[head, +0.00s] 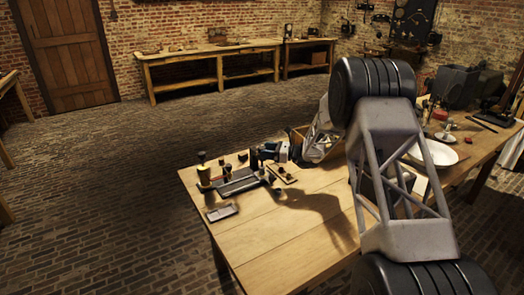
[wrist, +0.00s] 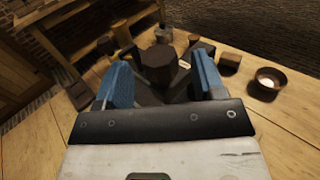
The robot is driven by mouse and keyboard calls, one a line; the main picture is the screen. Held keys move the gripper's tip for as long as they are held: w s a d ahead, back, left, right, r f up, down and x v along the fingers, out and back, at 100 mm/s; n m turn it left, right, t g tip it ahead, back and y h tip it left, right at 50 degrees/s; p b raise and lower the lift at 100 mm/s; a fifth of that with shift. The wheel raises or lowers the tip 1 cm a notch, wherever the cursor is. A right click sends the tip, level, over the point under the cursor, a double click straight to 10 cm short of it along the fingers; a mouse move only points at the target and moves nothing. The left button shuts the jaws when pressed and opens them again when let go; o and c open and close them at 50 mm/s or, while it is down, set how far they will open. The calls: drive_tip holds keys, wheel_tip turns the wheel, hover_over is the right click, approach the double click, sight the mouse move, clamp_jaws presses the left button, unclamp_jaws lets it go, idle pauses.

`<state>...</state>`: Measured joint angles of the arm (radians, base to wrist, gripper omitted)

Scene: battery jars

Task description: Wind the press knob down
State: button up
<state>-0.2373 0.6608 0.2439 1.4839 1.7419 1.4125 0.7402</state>
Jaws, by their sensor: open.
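A dark, faceted knob (wrist: 158,66), which looks like the press knob, stands between my fingers in the wrist view. My gripper (wrist: 161,82) is open, with one blue finger on each side of the knob. I see gaps beside the knob and cannot tell if either finger touches it. The knob's lower part and the press below it are mostly hidden. In the head view my gripper (head: 270,152) is small, over the far part of the wooden table, beside dark upright parts (head: 254,160). The knob cannot be made out clearly there.
A yellow-based jar (head: 203,174), a dark tray (head: 238,182) and a small pale tray (head: 221,211) stand left of my gripper. The table's near part (head: 275,255) is clear.

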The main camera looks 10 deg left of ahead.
drive_tip(key=shift+a, duration=1.25)
drive_tip(key=c, duration=0.9)
drive_tip(key=shift+m+t, duration=0.4)
drive_tip(key=shift+t, duration=0.2)
drive_tip(key=m+t+h, duration=0.1)
drive_tip(key=m+t, duration=0.1)
drive_tip(key=t, duration=0.2)
drive_tip(key=m+t+h, duration=0.1)
drive_tip(key=m+t, duration=0.2)
drive_tip(key=t, duration=0.1)
drive_tip(key=shift+h, duration=0.3)
drive_tip(key=shift+m+t+h, duration=0.4)
drive_tip(key=shift+m+t, duration=0.3)
drive_tip(key=shift+r+m+t+h, duration=0.1)
drive_tip(key=shift+m+t+h, duration=1.9)
drive_tip(key=shift+t+h, duration=0.25)
